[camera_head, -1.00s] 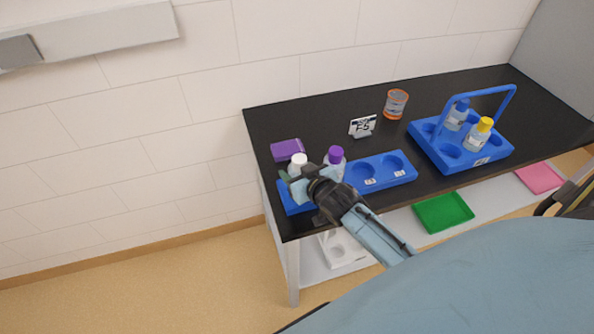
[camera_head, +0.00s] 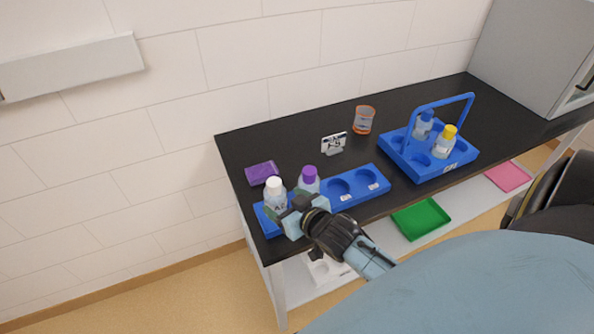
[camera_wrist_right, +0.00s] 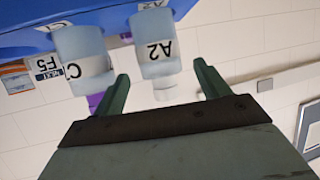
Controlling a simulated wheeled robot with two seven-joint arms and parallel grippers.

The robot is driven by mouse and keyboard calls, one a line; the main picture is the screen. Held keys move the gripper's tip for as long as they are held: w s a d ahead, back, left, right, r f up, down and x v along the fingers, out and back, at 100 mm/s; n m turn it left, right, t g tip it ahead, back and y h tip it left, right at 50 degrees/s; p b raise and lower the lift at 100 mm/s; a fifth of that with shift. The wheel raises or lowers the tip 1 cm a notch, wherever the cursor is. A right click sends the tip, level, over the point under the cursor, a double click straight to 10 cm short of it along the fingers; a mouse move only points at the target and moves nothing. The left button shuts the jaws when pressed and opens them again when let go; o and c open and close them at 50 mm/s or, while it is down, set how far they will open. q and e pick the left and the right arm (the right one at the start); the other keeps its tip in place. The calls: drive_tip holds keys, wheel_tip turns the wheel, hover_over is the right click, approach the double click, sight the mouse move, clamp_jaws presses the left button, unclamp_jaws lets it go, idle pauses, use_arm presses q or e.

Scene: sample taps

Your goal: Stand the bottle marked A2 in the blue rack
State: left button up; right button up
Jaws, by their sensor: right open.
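The bottle marked A2 (camera_head: 275,196) has a white cap and a pale body. It stands upright in the left end of the long blue rack (camera_head: 331,203). My right gripper (camera_head: 284,213) is open at the front of this bottle. In the wrist view its two green fingers (camera_wrist_right: 161,74) spread to either side of the bottle's cap end, with visible gaps. The bottle's lower part is partly hidden by the gripper in the head view. My left gripper is not in view.
A purple-capped bottle (camera_head: 309,181) stands close to the right in the same rack, which has empty holes (camera_head: 339,187) further right. A purple box (camera_head: 262,172), sign (camera_head: 334,143), orange-rimmed beaker (camera_head: 364,120) and handled blue carrier (camera_head: 427,170) with bottles share the black table.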

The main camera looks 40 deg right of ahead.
drive_tip(key=shift+v, duration=2.7)
drive_tip(key=s+a+n+g, duration=0.1)
drive_tip(key=s+a+g, duration=0.2)
drive_tip(key=s+g, duration=0.35)
drive_tip(key=s+a+n+g, duration=0.1)
drive_tip(key=s+a+g, duration=0.2)
drive_tip(key=s, duration=0.7)
wheel_tip(320, 180, down, 28)
drive_tip(key=s+g+b, duration=0.1)
drive_tip(key=g+b, duration=0.1)
drive_tip(key=b, duration=0.2)
drive_tip(key=s+d+f+g+b, duration=0.1)
drive_tip(key=s+f+b, duration=0.3)
drive_tip(key=s+f, duration=1.2)
wheel_tip(320, 180, down, 4)
drive_tip(key=shift+d+r, duration=0.1)
drive_tip(key=shift+d, duration=0.55)
drive_tip(key=shift+s, duration=0.15)
